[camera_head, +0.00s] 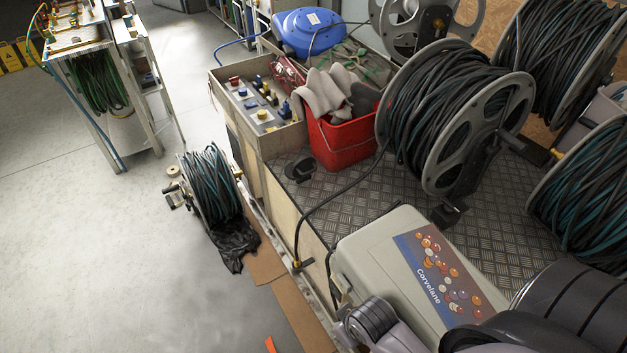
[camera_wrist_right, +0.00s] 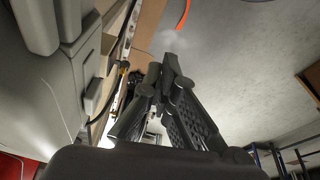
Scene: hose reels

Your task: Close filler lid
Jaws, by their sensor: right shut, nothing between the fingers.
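My right gripper (camera_wrist_right: 163,85) is shut and empty in the right wrist view, its fingers together above the floor beside a pale grey casing (camera_wrist_right: 40,100). In the head view my right arm (camera_head: 372,322) comes in at the lower right, beside a light grey box (camera_head: 372,247) with a "Corvelane" label; its fingertips are not visible there. A small dark round fitting with a raised flap (camera_head: 299,169) sits on the checker-plate deck, left of the red bucket. It may be the filler and its lid, but I cannot tell for sure. My left gripper is not in view.
Large hose reels (camera_head: 455,110) stand on the deck (camera_head: 350,200). A red bucket (camera_head: 345,138) holds cloths, next to a tray of fittings (camera_head: 262,115). A smaller reel (camera_head: 210,190) stands on the floor. The floor (camera_head: 95,240) at left is mostly clear.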

